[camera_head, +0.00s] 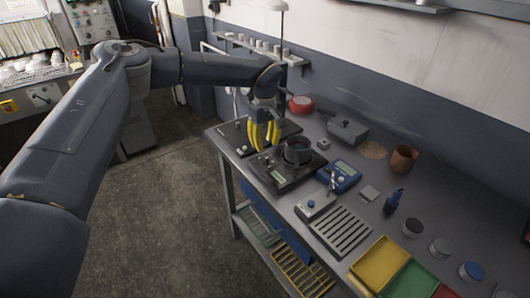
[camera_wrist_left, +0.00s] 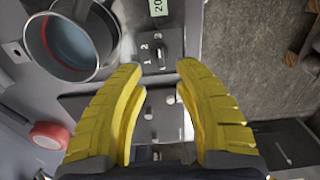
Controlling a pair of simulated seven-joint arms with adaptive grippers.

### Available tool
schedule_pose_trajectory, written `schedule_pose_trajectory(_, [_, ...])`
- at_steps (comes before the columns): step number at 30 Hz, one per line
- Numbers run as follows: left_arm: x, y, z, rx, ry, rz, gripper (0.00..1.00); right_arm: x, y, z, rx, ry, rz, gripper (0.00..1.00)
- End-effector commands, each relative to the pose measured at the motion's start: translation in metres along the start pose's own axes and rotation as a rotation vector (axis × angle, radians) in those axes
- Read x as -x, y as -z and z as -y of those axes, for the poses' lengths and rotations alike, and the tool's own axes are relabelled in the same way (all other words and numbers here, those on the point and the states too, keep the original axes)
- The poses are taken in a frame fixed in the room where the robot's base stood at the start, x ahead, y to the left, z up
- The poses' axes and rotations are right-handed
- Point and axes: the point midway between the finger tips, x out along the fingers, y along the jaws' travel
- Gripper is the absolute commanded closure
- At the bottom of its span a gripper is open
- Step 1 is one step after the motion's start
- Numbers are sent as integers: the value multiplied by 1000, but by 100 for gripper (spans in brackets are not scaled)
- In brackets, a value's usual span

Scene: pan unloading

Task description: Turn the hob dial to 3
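The hob dial (camera_wrist_left: 161,60) shows in the left wrist view on a dark plate, with the numerals 1, 2 and 3 beside it. I cannot tell for certain which number it points to. My left gripper (camera_wrist_left: 160,70) has its two yellow fingers spread on either side of the view, with the dial ahead between the tips and nothing held. In the head view the left gripper (camera_head: 263,136) hangs fingers down by the dark hob (camera_head: 286,182). A dark pot (camera_head: 298,150) stands on the hob; it also shows in the wrist view (camera_wrist_left: 75,40). My right gripper is out of view.
A red round object (camera_head: 301,104) and a grey box (camera_head: 348,130) sit at the back of the bench. A blue device (camera_head: 341,177), a slotted rack (camera_head: 343,231) and a yellow tray (camera_head: 381,262) are to the right. Open floor (camera_head: 165,215) lies left of the bench.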

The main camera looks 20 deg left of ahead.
Motion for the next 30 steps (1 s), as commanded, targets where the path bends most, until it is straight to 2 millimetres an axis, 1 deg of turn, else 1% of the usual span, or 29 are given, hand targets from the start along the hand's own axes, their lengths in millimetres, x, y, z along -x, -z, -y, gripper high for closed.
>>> schedule_pose_trajectory(1, [10, 0, 0, 1, -1, -1, 68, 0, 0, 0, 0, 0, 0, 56])
schedule_pose_trajectory(6, [32, 0, 0, 1, 0, 0, 68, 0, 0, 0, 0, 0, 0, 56])
schedule_pose_trajectory(12, [47, 0, 0, 1, 0, 0, 68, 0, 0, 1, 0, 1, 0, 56])
schedule_pose_trajectory(17, [50, 0, 0, 1, 1, 0, 68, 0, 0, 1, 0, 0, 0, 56])
schedule_pose_trajectory(26, [50, 0, 0, 3, -1, 3, 68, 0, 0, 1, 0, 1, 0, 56])
schedule_pose_trajectory(29, [44, -4, -6, 33, -24, 32, 68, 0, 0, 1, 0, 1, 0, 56])
schedule_pose_trajectory(30, [40, -6, -11, 60, -43, 57, 68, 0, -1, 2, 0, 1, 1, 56])
